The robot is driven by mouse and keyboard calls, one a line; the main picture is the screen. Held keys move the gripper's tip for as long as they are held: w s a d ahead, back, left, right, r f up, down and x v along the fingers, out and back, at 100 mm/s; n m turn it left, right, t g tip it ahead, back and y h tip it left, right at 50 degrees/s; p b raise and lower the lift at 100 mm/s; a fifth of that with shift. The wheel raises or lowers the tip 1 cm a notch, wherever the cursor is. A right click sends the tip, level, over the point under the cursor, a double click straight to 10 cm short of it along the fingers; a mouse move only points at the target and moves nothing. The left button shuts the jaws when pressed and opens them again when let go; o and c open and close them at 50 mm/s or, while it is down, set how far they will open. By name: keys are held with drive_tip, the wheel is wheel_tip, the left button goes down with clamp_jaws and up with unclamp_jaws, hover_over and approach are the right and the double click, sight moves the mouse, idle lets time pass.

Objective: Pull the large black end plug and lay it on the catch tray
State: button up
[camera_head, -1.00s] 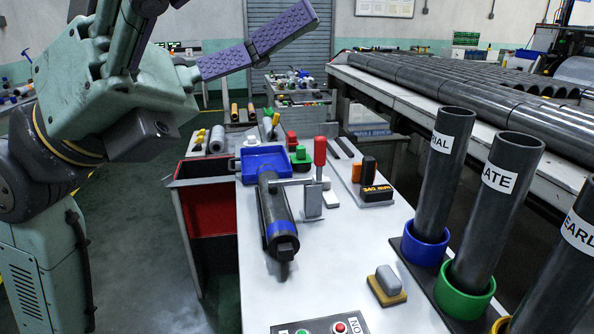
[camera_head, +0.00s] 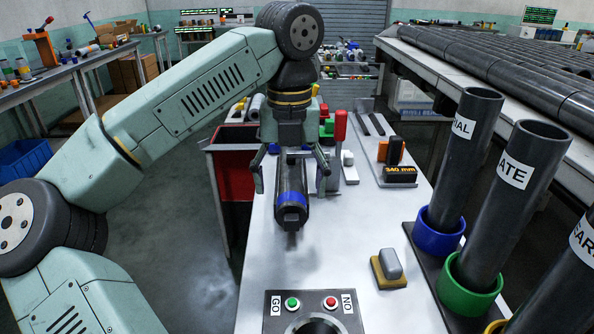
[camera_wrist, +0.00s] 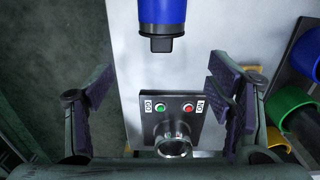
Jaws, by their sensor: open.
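The large black end plug (camera_head: 292,216) is at the near end of a dark cylinder (camera_head: 291,178) with a blue band. Its square knob faces the near end of the table. In the wrist view the plug (camera_wrist: 161,44) shows at the top centre, below a blue section. My gripper (camera_head: 290,172) is open and points down, with one finger on each side of the cylinder in the head view. In the wrist view my gripper (camera_wrist: 160,98) is empty, and the plug lies beyond the gap between its fingers. The blue tray behind the cylinder is mostly hidden by my gripper.
A red-handled lever (camera_head: 341,126) stands right of the cylinder. A control panel (camera_head: 272,300) with green and red buttons is at the near end. A yellow-and-grey block (camera_head: 388,268) and labelled upright tubes (camera_head: 465,150) are on the right. The white tabletop (camera_head: 262,258) before the plug is bare.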

sight(290, 219)
wheel_tip(290, 219, down, 9)
drive_tip(key=shift+f+p, duration=0.1)
drive_tip(key=shift+p, duration=0.5)
drive_tip(key=shift+d, duration=0.1)
drive_tip(key=c, duration=1.5)
drive_tip(key=o, duration=0.5)
drive_tip(key=shift+c, duration=0.2)
drive_tip(key=shift+a, duration=0.2)
drive_tip(key=c, duration=0.7)
